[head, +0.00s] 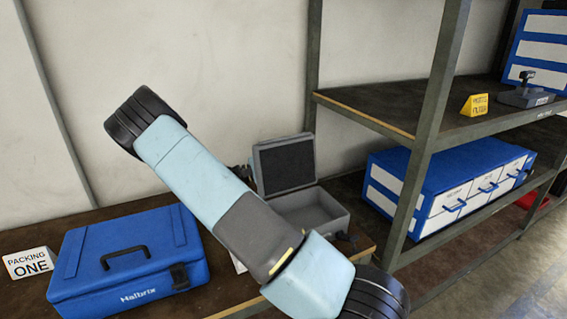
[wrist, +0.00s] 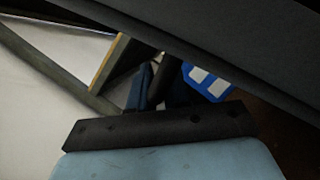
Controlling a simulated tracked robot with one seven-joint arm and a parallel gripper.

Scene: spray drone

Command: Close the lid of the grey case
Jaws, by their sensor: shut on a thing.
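The grey case (head: 322,208) stands on the dark shelf in the head view, with its empty-looking tray partly behind my arm. Its lid (head: 286,165) is open and stands roughly upright at the back, with a dark inner lining. In the wrist view a large dark panel, seemingly the lid (wrist: 245,45), crosses the top right. My gripper (wrist: 157,78) is shut on the lid, at its left side edge. In the head view my arm hides most of the gripper, and the exact contact is hard to see in the dark wrist view.
A closed blue case (head: 130,258) and a "PACKING ONE" sign (head: 27,263) are on the left. A shelf post (head: 428,130) rises right of the grey case. Blue drawers (head: 450,185) are beyond it. A yellow sign (head: 474,105) sits on the upper shelf.

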